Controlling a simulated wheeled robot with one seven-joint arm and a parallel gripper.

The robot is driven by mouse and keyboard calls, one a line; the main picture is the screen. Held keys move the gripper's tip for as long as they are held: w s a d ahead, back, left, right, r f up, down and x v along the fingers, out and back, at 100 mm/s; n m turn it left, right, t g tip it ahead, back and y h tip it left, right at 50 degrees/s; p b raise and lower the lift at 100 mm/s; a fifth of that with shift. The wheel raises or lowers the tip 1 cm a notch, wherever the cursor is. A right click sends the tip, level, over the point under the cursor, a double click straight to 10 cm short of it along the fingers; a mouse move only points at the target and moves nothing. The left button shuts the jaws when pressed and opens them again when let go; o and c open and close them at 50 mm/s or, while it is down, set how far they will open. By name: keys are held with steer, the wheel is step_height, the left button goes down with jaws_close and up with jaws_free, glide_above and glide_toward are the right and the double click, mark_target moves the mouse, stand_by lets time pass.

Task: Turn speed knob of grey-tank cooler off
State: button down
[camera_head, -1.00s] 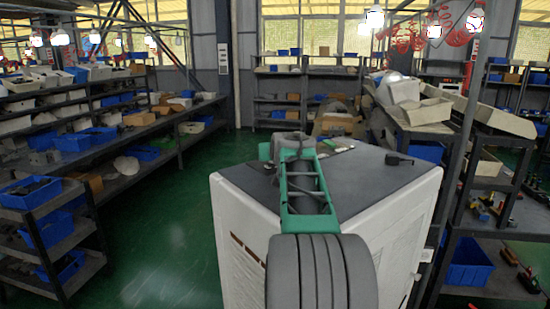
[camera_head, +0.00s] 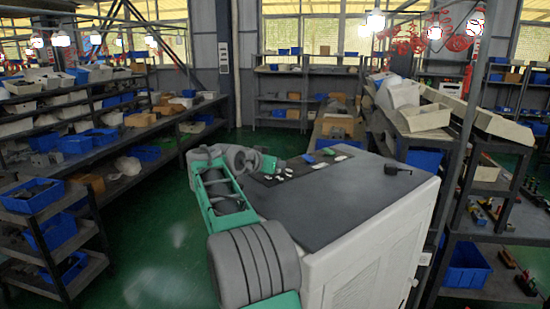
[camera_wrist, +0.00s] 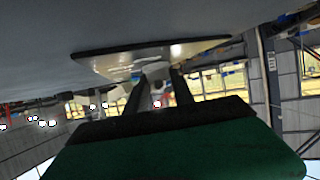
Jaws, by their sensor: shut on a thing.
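The cooler is a large white box (camera_head: 385,255) with a dark grey top (camera_head: 335,200), standing in front of me. In the head view my arm reaches along the cooler's left side to that panel; my fingertips are hard to make out there. In the wrist view the two dark fingers of my gripper (camera_wrist: 158,88) are closed on a small pale knob (camera_wrist: 155,70) at the panel plate (camera_wrist: 105,62). The knob's pointer cannot be read.
A small black piece (camera_head: 397,170) sits on the right of the cooler's top. Shelves with blue and white bins (camera_head: 40,195) stand at left, and a bench with bins (camera_head: 425,118) at right. The green floor (camera_head: 150,235) at left is open.

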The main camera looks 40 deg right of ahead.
stand_by(0.3)
steer(key=c, duration=1.2)
jaws_free()
steer(key=shift+o, duration=0.2)
steer(key=b+v, duration=0.2)
steer(key=v, duration=0.5)
steer(key=shift+a+r, duration=0.1)
steer(key=shift+a, duration=0.25)
